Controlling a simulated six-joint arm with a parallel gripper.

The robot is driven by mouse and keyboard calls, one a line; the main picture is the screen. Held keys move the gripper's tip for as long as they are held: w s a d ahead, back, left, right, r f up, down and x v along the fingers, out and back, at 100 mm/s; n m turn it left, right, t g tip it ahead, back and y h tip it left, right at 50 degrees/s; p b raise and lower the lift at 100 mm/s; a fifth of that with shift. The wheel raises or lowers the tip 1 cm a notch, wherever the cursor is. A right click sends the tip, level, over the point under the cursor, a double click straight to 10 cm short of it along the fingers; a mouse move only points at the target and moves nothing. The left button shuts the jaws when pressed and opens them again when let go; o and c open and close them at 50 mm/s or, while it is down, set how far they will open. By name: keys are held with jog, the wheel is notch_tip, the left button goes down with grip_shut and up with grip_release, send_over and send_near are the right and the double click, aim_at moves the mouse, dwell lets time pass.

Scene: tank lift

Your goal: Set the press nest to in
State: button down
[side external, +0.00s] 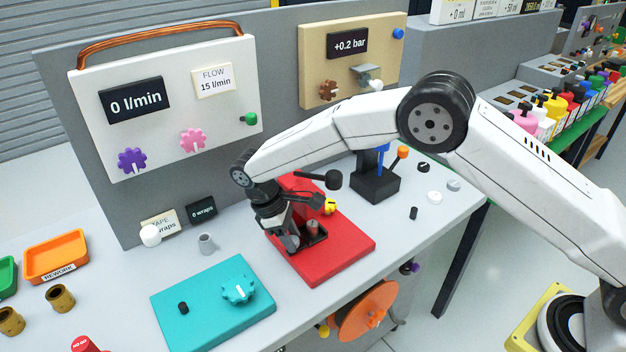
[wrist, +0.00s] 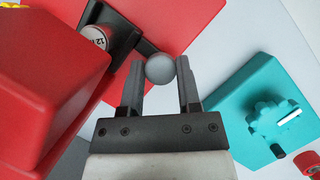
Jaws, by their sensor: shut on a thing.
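The red press (side external: 345,252) stands on the bench, and its red body (wrist: 45,85) fills the left of the wrist view. Its dark nest (side external: 320,240) sits low on the red base and holds a small grey cylinder (side external: 312,228). In the wrist view the nest (wrist: 122,30) holds this cylinder, its pale top (wrist: 93,37) marked "12". A grey ball knob (wrist: 160,66) is at the nest's near end. My gripper (wrist: 160,74) is shut on this knob, with one finger on each side. In the side view my gripper (side external: 288,242) hides the knob.
A teal block with a dial (side external: 238,288) stands at the near left of the press. A black-ended lever (side external: 333,180) rises behind my gripper. A grey cup (side external: 206,244) and a white knob (side external: 150,235) are to the left. A dark block with levers (side external: 376,185) stands behind.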

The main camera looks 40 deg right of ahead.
jog(key=shift+w+a, duration=0.1)
jog(key=shift+w, duration=0.25)
jog(key=shift+c, duration=1.5)
grip_release()
jog(key=v, duration=0.8)
